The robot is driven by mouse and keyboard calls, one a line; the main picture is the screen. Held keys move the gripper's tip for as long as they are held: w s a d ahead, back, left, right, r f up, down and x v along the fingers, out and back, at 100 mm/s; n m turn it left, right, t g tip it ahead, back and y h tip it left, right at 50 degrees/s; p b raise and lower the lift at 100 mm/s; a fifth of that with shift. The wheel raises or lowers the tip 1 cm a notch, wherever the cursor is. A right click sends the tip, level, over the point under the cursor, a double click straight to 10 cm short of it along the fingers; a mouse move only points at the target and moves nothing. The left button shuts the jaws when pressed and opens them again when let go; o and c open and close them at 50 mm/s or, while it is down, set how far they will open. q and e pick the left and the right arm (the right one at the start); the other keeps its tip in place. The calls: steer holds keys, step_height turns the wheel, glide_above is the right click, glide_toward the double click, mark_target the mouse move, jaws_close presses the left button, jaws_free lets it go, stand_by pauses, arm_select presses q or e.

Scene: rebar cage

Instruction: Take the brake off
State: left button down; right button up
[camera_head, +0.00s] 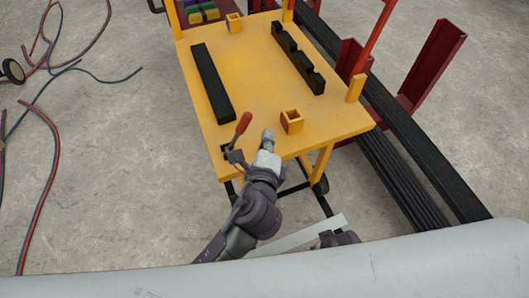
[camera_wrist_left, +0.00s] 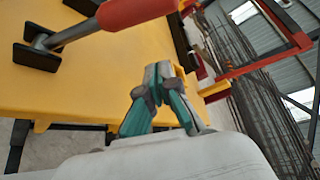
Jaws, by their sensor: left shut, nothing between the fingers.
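The brake lever has a red handle (camera_head: 243,122) on a metal rod at the near left corner of the yellow cart (camera_head: 245,75). In the left wrist view the red handle (camera_wrist_left: 135,10) crosses the top, its rod running down left to a black bracket (camera_wrist_left: 36,57). My left gripper (camera_head: 268,134) is just right of the handle in the head view, over the cart's near edge. It also shows in the left wrist view (camera_wrist_left: 157,72), shut and empty, apart from the handle. Part of my right arm (camera_head: 338,238) shows at the bottom; its fingers cannot be made out.
Black bars (camera_head: 212,84) and a yellow square socket (camera_head: 291,121) are on the cart top. Long dark rebar bundles (camera_head: 405,180) and red posts (camera_head: 432,62) stand to the right. Red and dark hoses (camera_head: 48,125) lie on the floor at left.

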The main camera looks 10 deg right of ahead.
mark_target(238, 133)
arm_select(q)
steer(key=shift+x, duration=1.05)
steer(key=shift+s+a+r, duration=0.1)
steer(key=shift+a+r, duration=0.2)
steer(key=shift+a, duration=0.3)
steer(key=shift+s+a+r, duration=0.1)
steer(key=shift+a+r, duration=0.25)
steer(key=shift+a, duration=0.25)
steer(key=shift+s+a+r, duration=0.1)
steer(key=shift+a+r, duration=0.2)
steer(key=shift+a, duration=0.35)
arm_select(e)
steer(key=shift+f, duration=0.15)
arm_select(q)
steer(key=shift+a, duration=0.1)
arm_select(e)
steer(key=shift+s, duration=0.1)
